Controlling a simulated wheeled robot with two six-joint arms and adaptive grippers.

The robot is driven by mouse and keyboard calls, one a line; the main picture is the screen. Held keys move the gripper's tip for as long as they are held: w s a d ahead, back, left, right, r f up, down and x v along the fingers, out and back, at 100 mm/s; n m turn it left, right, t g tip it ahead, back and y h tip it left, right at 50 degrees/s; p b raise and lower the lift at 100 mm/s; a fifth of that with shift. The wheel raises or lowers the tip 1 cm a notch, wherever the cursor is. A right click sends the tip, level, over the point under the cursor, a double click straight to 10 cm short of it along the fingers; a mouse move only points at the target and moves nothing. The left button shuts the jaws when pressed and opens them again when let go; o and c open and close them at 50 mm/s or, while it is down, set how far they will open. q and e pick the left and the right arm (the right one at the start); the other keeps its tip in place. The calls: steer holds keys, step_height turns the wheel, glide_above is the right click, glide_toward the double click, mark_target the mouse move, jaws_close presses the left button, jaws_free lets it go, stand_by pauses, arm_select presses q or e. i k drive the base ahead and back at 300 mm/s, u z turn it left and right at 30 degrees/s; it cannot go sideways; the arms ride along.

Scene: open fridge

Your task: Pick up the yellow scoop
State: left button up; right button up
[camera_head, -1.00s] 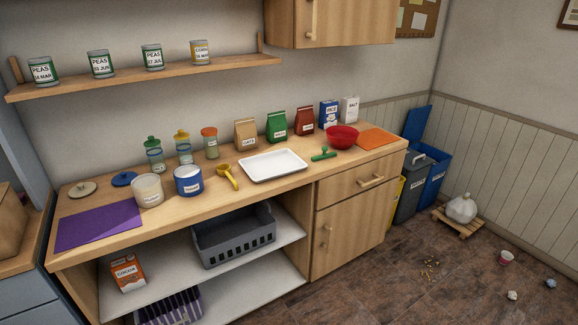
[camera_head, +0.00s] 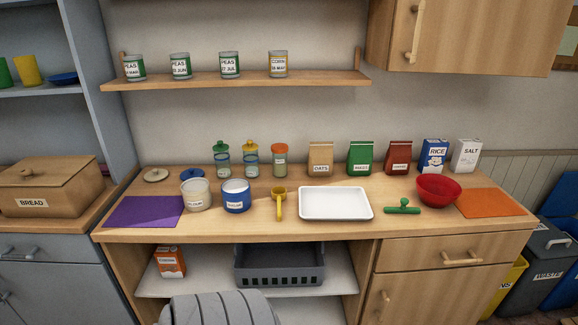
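The yellow scoop (camera_head: 280,203) lies on the wooden counter (camera_head: 265,222), its round cup toward the back and its handle pointing to the front edge. It sits between the blue canister (camera_head: 236,200) on its left and the white tray (camera_head: 335,203) on its right, apart from both. Neither of my grippers shows in the head view.
A cream canister (camera_head: 196,196) and a purple mat (camera_head: 144,212) are further left. A green tool (camera_head: 402,207), red bowl (camera_head: 438,190) and orange mat (camera_head: 490,203) are to the right. Jars and bags line the back. A grey crate (camera_head: 279,266) is below.

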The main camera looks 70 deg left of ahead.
mark_target(278, 193)
steer(key=u, duration=0.55)
steer(key=i, duration=0.85)
steer(key=u, duration=1)
steer(key=i, duration=0.2)
steer(key=u, duration=0.15)
